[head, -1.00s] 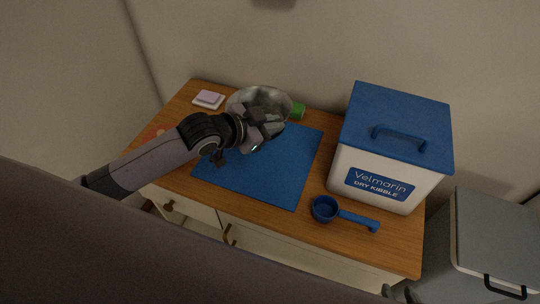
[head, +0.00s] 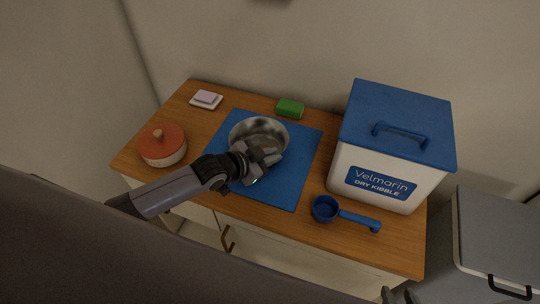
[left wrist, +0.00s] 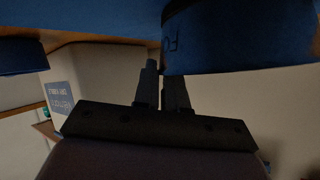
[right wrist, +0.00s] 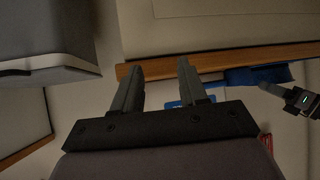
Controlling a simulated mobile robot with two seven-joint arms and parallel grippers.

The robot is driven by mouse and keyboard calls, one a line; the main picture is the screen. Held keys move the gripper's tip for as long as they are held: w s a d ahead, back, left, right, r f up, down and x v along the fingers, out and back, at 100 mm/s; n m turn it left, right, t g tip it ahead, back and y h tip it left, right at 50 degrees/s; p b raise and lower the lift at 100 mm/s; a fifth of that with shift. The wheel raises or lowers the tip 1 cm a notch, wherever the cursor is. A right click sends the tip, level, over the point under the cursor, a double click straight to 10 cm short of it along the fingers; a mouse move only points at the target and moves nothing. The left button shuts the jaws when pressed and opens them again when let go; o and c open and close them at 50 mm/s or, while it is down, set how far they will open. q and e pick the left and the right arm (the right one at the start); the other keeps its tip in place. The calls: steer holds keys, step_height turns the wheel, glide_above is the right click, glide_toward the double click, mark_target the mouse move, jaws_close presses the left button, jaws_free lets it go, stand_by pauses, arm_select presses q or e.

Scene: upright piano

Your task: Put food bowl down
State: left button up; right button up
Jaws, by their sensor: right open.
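The metal food bowl (head: 258,132) is over the far middle part of the blue mat (head: 290,175) in the head view. My left gripper (head: 264,160) is at the bowl's near rim. In the left wrist view its fingers (left wrist: 160,80) are close together, with the bowl's dark blue outer wall (left wrist: 240,38) between them. The bowl looks level and at or very near the mat; I cannot tell whether it touches. My right gripper (right wrist: 157,68) is open and empty, in front of the cabinet and below the top's edge.
A kibble bin (head: 390,150) with a blue lid and a blue scoop (head: 340,213) stand to the right. A red-lidded pot (head: 162,146) is at the left. A green sponge (head: 290,108) and a white dish with a pale block (head: 206,99) are behind the mat.

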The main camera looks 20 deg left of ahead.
arm_select(q)
steer(key=o, duration=0.4)
steer(key=shift+c, duration=0.2)
steer(key=shift+s, duration=0.1)
steer(key=p+v, duration=0.2)
steer(key=v, duration=1)
steer(key=s+f+n, duration=0.1)
steer(key=s+d+f+n, duration=0.1)
steer(key=s+f, duration=0.1)
steer(key=s+d+f+n+y, duration=0.1)
steer(key=s+f, duration=0.1)
steer(key=shift+s+d, duration=0.15)
steer(key=shift+d, duration=0.1)
steer(key=s+a+f+n+y, duration=0.1)
steer(key=s+f+n+y, duration=0.1)
steer(key=s+f+n, duration=0.2)
steer(key=s+f, duration=0.1)
steer(key=s, duration=0.2)
steer(key=shift+s+a+y, duration=0.25)
steer(key=shift+s+y, duration=0.15)
steer(key=shift+f, duration=0.15)
step_height(320, 180, up, 3)
steer(key=shift+f+p, duration=0.25)
steer(key=shift+p, duration=0.9)
